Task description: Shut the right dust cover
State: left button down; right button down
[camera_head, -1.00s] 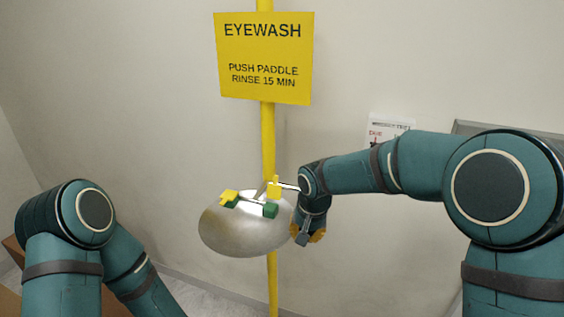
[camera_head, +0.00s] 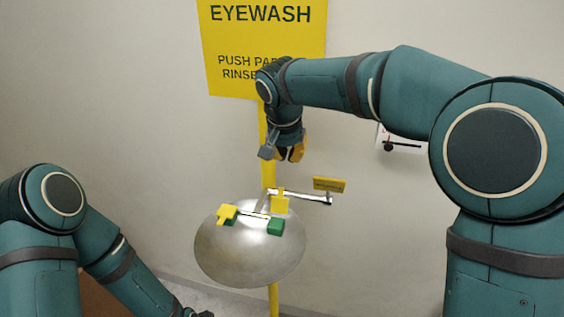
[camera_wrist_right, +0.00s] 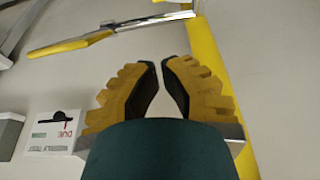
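The right dust cover (camera_head: 280,204) is a yellow flap standing upright behind the right green spray head (camera_head: 276,227), above the steel bowl (camera_head: 250,262). The left yellow cover (camera_head: 226,213) lies tilted over or beside the left green head (camera_head: 231,222); I cannot tell which. My right gripper (camera_head: 289,156) hangs above the right cover, apart from it. In the right wrist view its fingers (camera_wrist_right: 161,66) nearly meet, with a thin gap and nothing between them.
The yellow paddle (camera_head: 330,185) sticks out right of the bowl on a metal rod (camera_head: 305,197). The yellow pipe (camera_head: 272,296) runs behind the bowl. The eyewash sign (camera_head: 262,45) is partly behind my right arm. A white tag (camera_wrist_right: 52,134) is on the wall.

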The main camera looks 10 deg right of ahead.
aim_at(280, 200)
jog(key=x, duration=1)
jog(key=shift+s+a+r+b, duration=0.2)
jog(key=shift+s+r, duration=0.15)
jog(key=shift+s, duration=0.3)
jog(key=shift+s+a+r+b, duration=0.1)
jog(key=shift+s+a+r, duration=0.1)
jog(key=shift+s+r, duration=0.3)
jog(key=shift+s+a+r+b, duration=0.1)
jog(key=shift+s+a+r, duration=0.1)
jog(key=shift+s, duration=0.55)
